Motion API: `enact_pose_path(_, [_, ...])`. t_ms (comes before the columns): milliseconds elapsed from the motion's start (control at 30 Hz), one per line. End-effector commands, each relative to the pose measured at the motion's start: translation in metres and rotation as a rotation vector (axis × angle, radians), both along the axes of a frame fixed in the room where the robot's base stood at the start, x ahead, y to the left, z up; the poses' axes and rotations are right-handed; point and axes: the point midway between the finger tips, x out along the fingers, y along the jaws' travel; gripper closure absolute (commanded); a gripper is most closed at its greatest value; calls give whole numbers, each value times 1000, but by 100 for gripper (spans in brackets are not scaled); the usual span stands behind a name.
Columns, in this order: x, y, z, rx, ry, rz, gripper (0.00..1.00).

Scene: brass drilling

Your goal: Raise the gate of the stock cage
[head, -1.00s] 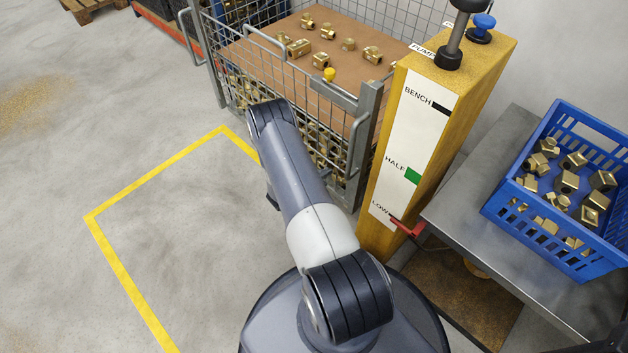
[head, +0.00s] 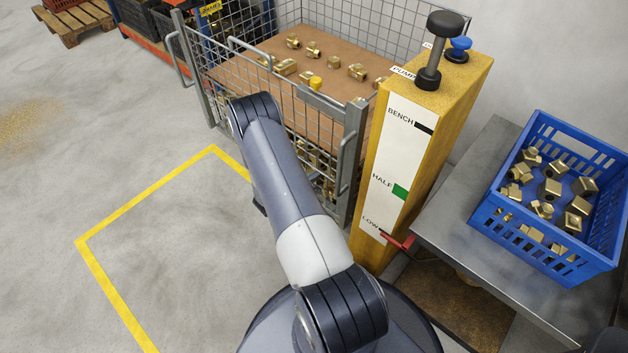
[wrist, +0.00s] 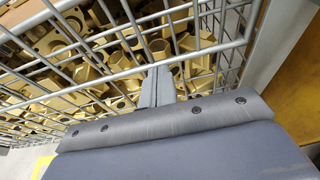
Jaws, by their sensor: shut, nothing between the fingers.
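The stock cage (head: 353,150) is a grey wire-mesh cage at the top centre of the head view. Its mesh gate (head: 215,85) forms the side toward me, with a grey bar handle (head: 250,50) and a yellow knob (head: 315,82) near its top. My arm covers part of the gate in the head view, and hides my gripper there. In the wrist view my gripper (wrist: 158,72) is shut and empty. Its fingertips are at a horizontal bar of the mesh (wrist: 75,88); whether they touch it or pass under it I cannot tell. Brass parts (wrist: 120,70) show behind the mesh.
A blue crate (head: 485,222) of brass fittings sits on a grey bench (head: 440,220). Yellow-lined floor (head: 160,270) at left is clear.

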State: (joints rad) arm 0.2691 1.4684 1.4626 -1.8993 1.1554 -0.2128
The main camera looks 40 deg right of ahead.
Motion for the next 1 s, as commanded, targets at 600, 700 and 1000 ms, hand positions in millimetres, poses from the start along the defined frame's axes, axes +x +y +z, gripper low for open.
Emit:
enact_pose_path(600, [2, -2, 56, -10, -7, 0, 100])
enact_pose_path(700, [3, 1, 57, -10, -7, 1, 100])
enact_pose_path(1000, [-3, 48, 72, -4, -3, 8, 100])
